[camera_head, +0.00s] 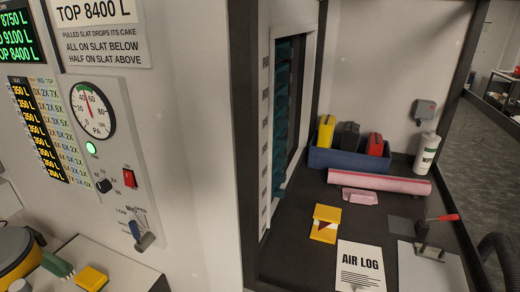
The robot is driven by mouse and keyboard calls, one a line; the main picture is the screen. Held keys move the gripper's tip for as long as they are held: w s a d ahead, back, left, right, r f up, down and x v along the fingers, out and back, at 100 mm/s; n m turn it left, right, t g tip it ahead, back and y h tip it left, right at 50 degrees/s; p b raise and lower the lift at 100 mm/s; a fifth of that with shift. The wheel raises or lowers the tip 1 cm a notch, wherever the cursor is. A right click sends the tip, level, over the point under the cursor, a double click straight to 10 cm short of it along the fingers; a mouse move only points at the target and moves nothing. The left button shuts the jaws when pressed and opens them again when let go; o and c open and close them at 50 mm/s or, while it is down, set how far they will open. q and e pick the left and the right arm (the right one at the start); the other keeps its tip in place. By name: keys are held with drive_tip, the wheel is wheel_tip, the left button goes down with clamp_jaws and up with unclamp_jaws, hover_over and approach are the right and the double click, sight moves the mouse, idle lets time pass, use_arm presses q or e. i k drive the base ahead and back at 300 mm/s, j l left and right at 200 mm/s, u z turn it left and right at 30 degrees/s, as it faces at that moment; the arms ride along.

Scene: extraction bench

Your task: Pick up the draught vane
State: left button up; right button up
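Neither of my grippers is in the head view.
A tall slotted opening (285,110) with teal slats rises left of the bench. Behind are a blue bin (345,160), pink roll (380,182), pink block (360,196) and white bottle (428,153). A red-handled tool (442,218) and clipboard (430,272) lie right.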

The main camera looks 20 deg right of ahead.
sight(326, 219)
drive_tip(key=z, duration=0.7)
